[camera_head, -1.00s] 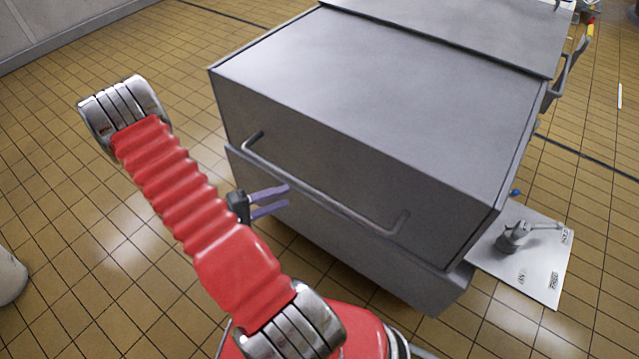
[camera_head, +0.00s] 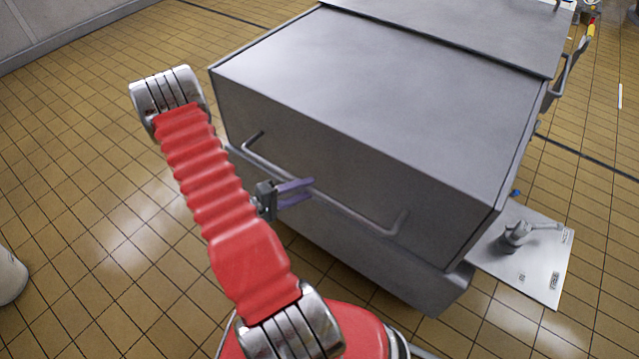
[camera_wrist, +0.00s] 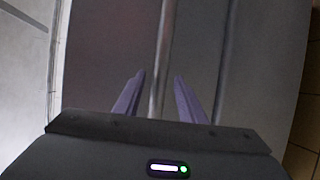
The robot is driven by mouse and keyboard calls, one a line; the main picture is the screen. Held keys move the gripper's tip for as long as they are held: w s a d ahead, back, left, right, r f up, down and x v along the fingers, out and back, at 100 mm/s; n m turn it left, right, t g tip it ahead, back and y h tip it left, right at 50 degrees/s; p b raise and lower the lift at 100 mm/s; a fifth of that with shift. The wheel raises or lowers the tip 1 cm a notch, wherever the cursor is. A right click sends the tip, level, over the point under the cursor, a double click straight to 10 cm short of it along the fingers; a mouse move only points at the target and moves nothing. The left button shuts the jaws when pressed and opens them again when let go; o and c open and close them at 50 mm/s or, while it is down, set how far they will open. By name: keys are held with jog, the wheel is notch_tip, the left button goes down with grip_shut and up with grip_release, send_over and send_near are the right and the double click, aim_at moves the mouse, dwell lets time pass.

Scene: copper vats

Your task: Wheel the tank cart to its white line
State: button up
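The tank cart (camera_head: 370,95) is a large grey metal box with a long bar handle (camera_head: 345,208) across its near side. My gripper (camera_head: 297,192) is at that handle, near the middle of the bar, with its two purple fingers pointing at the cart. In the wrist view the fingers (camera_wrist: 160,95) are apart and the handle bar (camera_wrist: 158,70) runs between their tips, with gaps visible on both sides. How far the bar lies between the fingers is hard to tell. A thin white strip (camera_head: 620,96) lies on the floor at the far right.
A pale plate (camera_head: 545,270) with a grey lever fitting (camera_head: 518,234) sits at the cart's right side. Tiled floor (camera_head: 80,180) is open on the left. A pale rounded object (camera_head: 8,275) stands at the left edge.

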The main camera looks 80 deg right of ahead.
jog(key=shift+x, duration=2.85)
jog(key=shift+c, duration=0.6)
jog(key=shift+f, duration=0.1)
grip_shut()
